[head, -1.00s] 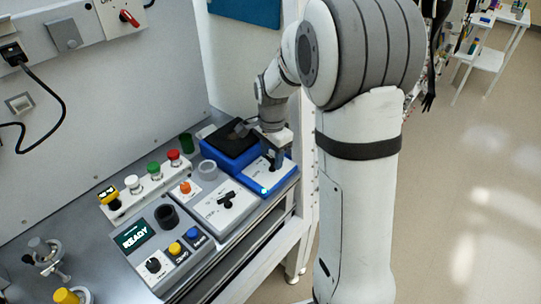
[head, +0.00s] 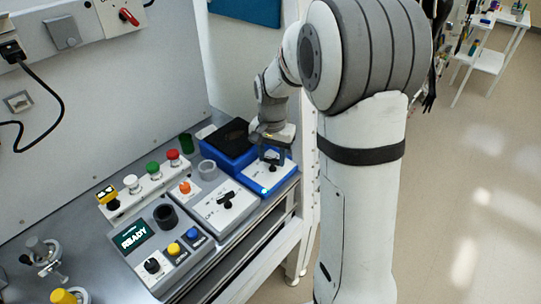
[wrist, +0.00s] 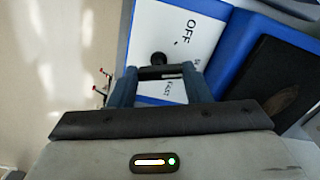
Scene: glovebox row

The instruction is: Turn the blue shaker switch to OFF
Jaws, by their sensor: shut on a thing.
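The blue shaker (head: 226,150) stands at the far right end of the bench, with a black pad on top and a white switch panel (head: 263,182) at its front. In the wrist view the panel (wrist: 150,35) shows the labels OFF and FAST and a partly hidden one between them. The black switch knob (wrist: 158,60) is on this panel, its grip between my fingertips. My gripper (head: 271,161) is over the panel and shut on the knob; the fingers also show in the wrist view (wrist: 158,75). The knob's exact pointing direction is partly hidden by the gripper.
A grey device with a black switch (head: 226,200) stands left of the shaker, and a console reading READY (head: 133,235) further left. A row of coloured buttons (head: 153,168) is behind them.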

